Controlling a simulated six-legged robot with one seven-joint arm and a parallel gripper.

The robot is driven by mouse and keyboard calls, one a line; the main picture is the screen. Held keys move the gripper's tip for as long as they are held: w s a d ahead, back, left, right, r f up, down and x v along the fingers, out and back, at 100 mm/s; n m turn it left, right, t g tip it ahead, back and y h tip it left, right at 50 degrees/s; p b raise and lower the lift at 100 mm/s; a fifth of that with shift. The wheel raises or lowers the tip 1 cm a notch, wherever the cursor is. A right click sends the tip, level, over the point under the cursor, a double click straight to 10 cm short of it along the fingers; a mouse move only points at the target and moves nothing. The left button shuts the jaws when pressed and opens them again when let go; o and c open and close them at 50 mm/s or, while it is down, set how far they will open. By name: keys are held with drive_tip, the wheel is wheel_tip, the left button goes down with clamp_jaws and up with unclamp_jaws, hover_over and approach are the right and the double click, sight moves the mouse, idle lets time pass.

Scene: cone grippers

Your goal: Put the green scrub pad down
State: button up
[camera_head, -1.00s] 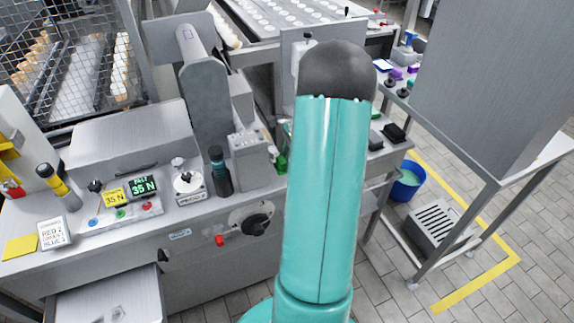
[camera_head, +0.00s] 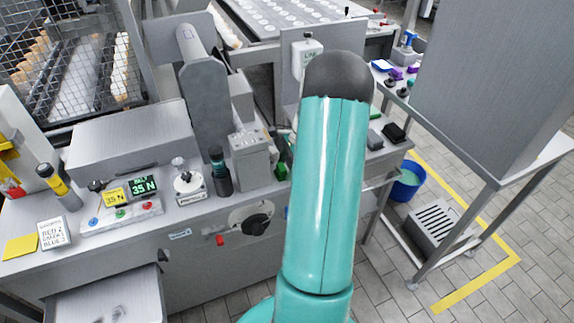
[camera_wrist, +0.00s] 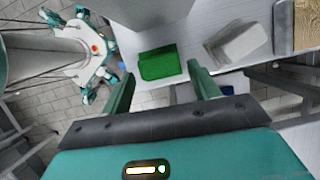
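The green scrub pad (camera_wrist: 160,63) lies flat on the grey metal bench top (camera_wrist: 155,18) near its edge in the wrist view. My gripper (camera_wrist: 160,84) is open, with one green finger on each side and a clear gap between them. The pad lies just beyond the fingertips, and no finger visibly grips it. My teal arm hides my gripper in that view.
A pale grey block (camera_wrist: 237,45) sits right of the pad in the wrist view. Two dark blocks (camera_head: 394,133) lie near the bench edge in the head view. A blue bucket (camera_head: 405,182) stands on the floor below.

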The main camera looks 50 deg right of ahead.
drive_tip(key=shift+r, duration=0.1)
drive_tip(key=v, duration=1.2)
idle(0.4)
